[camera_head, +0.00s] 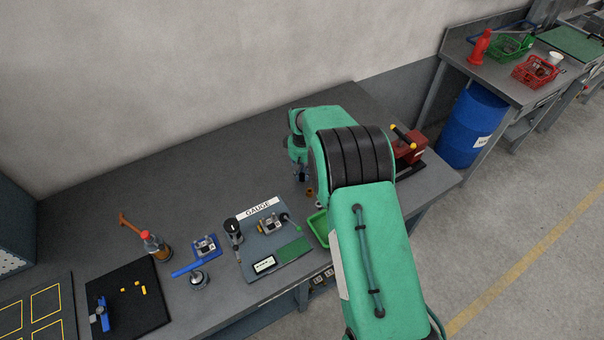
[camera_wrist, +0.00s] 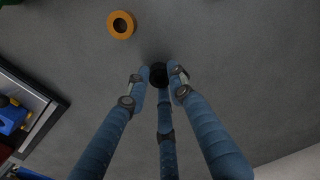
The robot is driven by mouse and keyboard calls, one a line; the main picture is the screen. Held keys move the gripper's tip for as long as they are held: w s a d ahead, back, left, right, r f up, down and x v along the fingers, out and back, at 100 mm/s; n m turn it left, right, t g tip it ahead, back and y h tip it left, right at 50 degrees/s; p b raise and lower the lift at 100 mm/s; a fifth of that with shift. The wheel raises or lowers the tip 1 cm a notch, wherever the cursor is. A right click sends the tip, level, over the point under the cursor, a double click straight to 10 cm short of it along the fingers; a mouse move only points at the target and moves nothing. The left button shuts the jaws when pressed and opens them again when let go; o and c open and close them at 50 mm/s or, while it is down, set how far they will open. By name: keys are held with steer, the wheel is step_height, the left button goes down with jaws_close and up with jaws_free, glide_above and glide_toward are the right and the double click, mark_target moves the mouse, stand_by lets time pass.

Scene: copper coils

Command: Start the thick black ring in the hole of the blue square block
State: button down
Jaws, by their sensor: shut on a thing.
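My gripper (camera_wrist: 159,76) has its three blue-grey fingers closed on a small black ring (camera_wrist: 158,70) in the wrist view. The fingertips hide part of the ring. In the head view my gripper (camera_head: 301,174) is over the back right of the bench, partly covered by my own green arm, and the ring cannot be made out there. Blue parts (camera_wrist: 12,118) show at the left edge of the wrist view, in a dark pale-edged frame. I cannot tell whether they are the blue square block, and its hole is not visible.
An orange ring (camera_wrist: 121,25) lies on the grey bench near my gripper. A green tray (camera_head: 318,228), a gauge board (camera_head: 262,250) and a blue fixture (camera_head: 205,247) stand further forward and left. A red device (camera_head: 408,148) is to the right. The back of the bench is clear.

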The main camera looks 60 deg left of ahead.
steer(key=shift+r+p, duration=0.55)
steer(key=shift+r, duration=1.85)
steer(key=shift+w, duration=0.1)
steer(key=w+d+r+n+p, duration=0.1)
steer(key=w+d+n, duration=0.3)
steer(key=w, duration=0.3)
steer(key=w+d+r+n+p, duration=0.2)
steer(key=w+d+n, duration=0.1)
steer(key=w, duration=0.5)
steer(key=w+d+r+n+p, duration=0.1)
steer(key=w+d+r+n, duration=0.1)
steer(key=w+d+n, duration=0.2)
steer(key=shift+w+d+n, duration=0.1)
steer(key=shift+w+d, duration=0.2)
steer(key=shift+w, duration=0.45)
steer(key=shift+w+d+n, duration=0.1)
steer(key=shift+w+d, duration=0.25)
steer(key=shift+w, duration=0.4)
steer(key=shift+w+d+n, duration=0.1)
steer(key=shift+w+d, duration=0.2)
steer(key=shift+w, duration=0.45)
steer(key=shift+w+d, duration=0.3)
steer(key=shift+w, duration=0.1)
steer(key=shift+f, duration=0.15)
